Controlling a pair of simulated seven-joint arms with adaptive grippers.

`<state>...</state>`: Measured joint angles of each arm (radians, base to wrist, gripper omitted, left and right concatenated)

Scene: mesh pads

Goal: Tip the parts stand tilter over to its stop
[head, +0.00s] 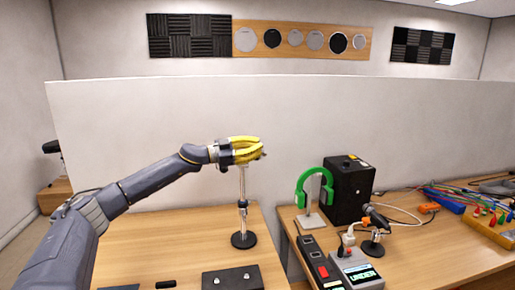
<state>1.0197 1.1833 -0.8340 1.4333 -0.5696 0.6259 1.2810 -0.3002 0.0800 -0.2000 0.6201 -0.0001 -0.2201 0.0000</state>
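A slim metal stand (243,220) stands upright on the left table, with a dark round base and a dark collar partway up its pole. It looks like the parts stand, but its top is hidden behind my gripper, so I cannot make out a tilter there. My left gripper (250,150), with yellow fingers, is level at the top of the pole, pointing right. The fingers lie close together; I cannot tell whether they touch the stand or hold anything. My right gripper is not in view.
Across a narrow gap, the right table holds a green headphone-like arch (314,187), a black speaker-like box (348,190), a grey device with a green display (357,272) and cables. A pale partition (150,130) stands behind.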

